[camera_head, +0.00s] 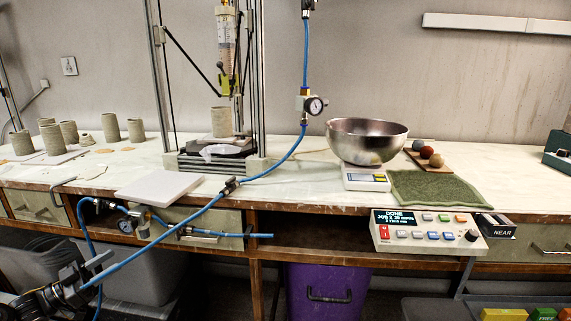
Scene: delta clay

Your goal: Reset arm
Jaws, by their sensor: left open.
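My left gripper (92,272) shows at the lower left, low in front of the bench. It is open. A blue hose (160,250) passes across it in the picture; I cannot tell whether they touch. My right gripper is not in view. A tall printer frame (160,75) stands on the bench with a grey clay piece (221,122) on its bed. A control panel (425,230) at the bench front shows "DONE" on its screen.
A metal bowl (366,140) sits on a scale (365,180) beside a green towel (435,188). Several clay cups (110,127) stand at the left. A white slab (160,187) lies near the front edge. A purple bin (325,290) is under the bench.

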